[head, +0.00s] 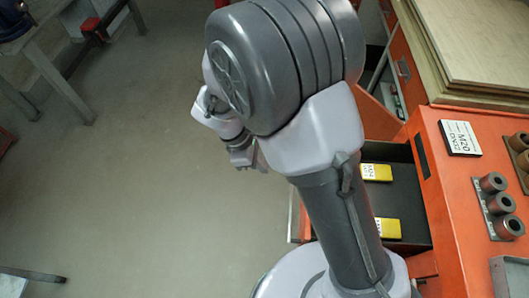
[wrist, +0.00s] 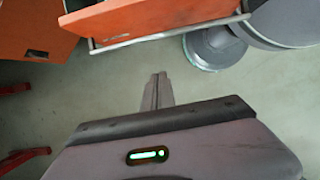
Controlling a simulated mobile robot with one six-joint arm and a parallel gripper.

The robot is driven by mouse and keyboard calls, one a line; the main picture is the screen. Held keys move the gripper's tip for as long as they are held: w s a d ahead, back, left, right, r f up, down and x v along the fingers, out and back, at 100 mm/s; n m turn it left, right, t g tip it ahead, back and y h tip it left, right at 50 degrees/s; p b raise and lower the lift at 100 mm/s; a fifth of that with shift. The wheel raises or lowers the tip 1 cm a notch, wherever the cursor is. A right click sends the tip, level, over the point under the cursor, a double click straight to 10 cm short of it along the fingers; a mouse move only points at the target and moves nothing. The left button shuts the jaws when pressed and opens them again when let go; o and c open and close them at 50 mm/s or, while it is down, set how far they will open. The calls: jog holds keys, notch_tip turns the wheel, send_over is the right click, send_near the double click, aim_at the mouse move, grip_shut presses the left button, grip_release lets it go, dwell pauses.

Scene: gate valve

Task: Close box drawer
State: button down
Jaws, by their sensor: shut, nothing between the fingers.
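The box drawer (head: 408,229) is pulled out to the left from the orange cabinet (head: 452,215). Its dark inside holds yellow boxes, two of them in sight (head: 377,172). My arm hides much of the drawer's left end; a strip of its orange front and pale edge (head: 294,215) shows to the left of the arm. My gripper (head: 245,160) is above the floor, left of the drawer and apart from it. In the wrist view my gripper (wrist: 158,88) is shut and empty. An orange panel with a metal edge (wrist: 165,37), apparently the drawer front, is beyond the fingertips.
The cabinet top bears a label plate (head: 460,138) and several rusty cylinders (head: 501,203). Wooden boards (head: 480,45) lie at the upper right. A workbench (head: 55,75) stands at the upper left. The floor (head: 150,180) left of my arm is clear.

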jog(key=d+f+b, duration=0.3)
jog(key=d+f, duration=0.2)
jog(key=d, duration=0.1)
jog(key=shift+d, duration=0.2)
